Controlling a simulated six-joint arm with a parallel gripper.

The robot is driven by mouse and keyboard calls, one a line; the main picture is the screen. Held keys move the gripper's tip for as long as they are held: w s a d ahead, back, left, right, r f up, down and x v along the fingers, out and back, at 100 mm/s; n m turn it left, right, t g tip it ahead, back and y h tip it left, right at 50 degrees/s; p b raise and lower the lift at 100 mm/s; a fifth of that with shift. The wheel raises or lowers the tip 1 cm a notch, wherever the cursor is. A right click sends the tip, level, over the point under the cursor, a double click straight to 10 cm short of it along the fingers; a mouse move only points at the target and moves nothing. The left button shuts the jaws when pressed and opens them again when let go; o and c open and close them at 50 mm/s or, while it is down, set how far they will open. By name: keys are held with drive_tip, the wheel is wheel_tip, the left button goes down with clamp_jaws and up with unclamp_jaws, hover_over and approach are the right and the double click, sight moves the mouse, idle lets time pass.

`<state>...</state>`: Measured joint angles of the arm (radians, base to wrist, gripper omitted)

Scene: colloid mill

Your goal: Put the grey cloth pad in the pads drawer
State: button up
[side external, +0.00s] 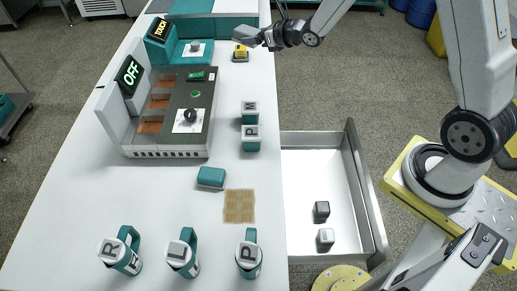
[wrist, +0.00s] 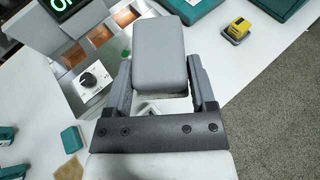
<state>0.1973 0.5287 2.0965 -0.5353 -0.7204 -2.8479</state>
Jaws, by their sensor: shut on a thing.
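The grey cloth pad (wrist: 158,55) is a rounded grey block between my gripper's (wrist: 160,82) two fingers in the wrist view, and they are shut on it. In the side view the pad (side external: 246,34) and my gripper (side external: 264,38) are near the far right edge of the white table, above the surface. An open drawer (side external: 354,180) with a white floor sticks out from the table's right side, closer to the side camera. Two small blocks, one dark (side external: 321,211) and one light (side external: 326,239), stand in it. My gripper is well away from the drawer.
A yellow-topped item (side external: 240,54) sits close to my gripper. The mill panel (side external: 175,115) shows OFF. Two lettered canisters (side external: 250,138), a teal block (side external: 211,177), a tan mat (side external: 239,206) and lettered mugs (side external: 182,256) stand along the table.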

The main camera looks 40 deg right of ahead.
drive_tip(key=s+a+r+n+y, duration=0.1)
drive_tip(key=s+a+r, duration=0.3)
drive_tip(key=s+r, duration=0.3)
drive_tip(key=shift+s+a+n+y, duration=0.3)
drive_tip(key=shift+s, duration=0.2)
drive_tip(key=shift+w, duration=0.1)
idle(0.9)
drive_tip(key=shift+m+h, duration=0.9)
drive_tip(key=w+d+f, duration=0.1)
drive_tip(key=w+f, duration=0.2)
drive_tip(key=w+d+f, duration=0.4)
drive_tip(key=w+f, duration=0.1)
drive_tip(key=shift+w+d+f, duration=0.2)
drive_tip(key=shift+w+f, duration=0.1)
drive_tip(key=shift+w, duration=0.05)
drive_tip(key=w+d+f+m+h, duration=0.1)
drive_tip(key=w+d+f, duration=0.3)
drive_tip(key=f, duration=0.5)
drive_tip(key=shift+d+f+m+h, duration=0.3)
drive_tip(key=shift+h, duration=0.3)
hover_over(236, 77)
drive_tip(key=shift+f, duration=4.6)
